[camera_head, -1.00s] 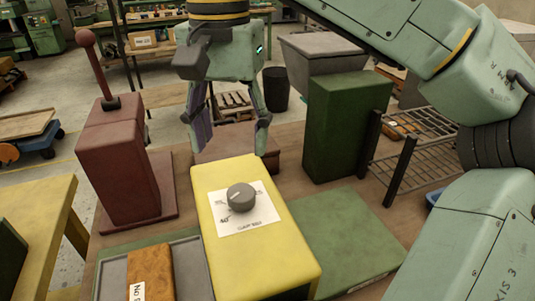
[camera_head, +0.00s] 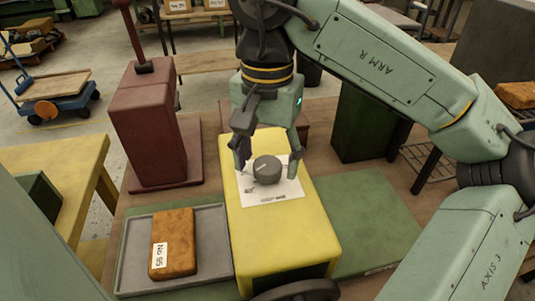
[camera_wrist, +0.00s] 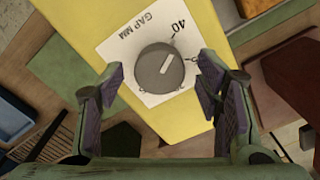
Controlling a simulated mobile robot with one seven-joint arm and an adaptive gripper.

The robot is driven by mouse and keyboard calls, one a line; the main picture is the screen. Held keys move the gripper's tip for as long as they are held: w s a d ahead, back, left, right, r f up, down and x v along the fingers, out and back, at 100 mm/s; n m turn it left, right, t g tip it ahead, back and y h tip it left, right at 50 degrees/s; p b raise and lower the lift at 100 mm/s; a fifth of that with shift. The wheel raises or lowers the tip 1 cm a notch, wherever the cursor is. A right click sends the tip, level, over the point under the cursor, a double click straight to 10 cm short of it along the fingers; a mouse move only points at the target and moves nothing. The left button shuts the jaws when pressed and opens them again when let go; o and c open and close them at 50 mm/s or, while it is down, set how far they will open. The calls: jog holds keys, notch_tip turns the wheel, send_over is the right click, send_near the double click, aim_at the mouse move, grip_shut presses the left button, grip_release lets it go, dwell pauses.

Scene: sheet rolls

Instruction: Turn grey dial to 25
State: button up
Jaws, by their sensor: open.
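The grey dial (camera_head: 267,170) is a round knob on a white scale card (camera_head: 285,192) on top of a yellow box (camera_head: 285,236). In the wrist view the dial (camera_wrist: 152,70) carries a white pointer line that points roughly toward the printed 40. The card there also reads "GAP MM"; its other marks are too small or hidden to read. My gripper (camera_head: 268,167) is open and points down over the dial, one finger on each side. In the wrist view a gap shows between the fingers (camera_wrist: 160,76) and the dial; I see no contact.
A dark red box with a lever (camera_head: 148,125) stands left of the yellow box. A grey tray (camera_head: 135,260) holding an orange-brown block (camera_head: 173,244) lies at front left. A green plate (camera_head: 365,220) lies to the right, with a dark green box (camera_head: 362,125) behind it.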

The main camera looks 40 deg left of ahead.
jog(key=c, duration=1.2)
jog(key=shift+o, duration=0.2)
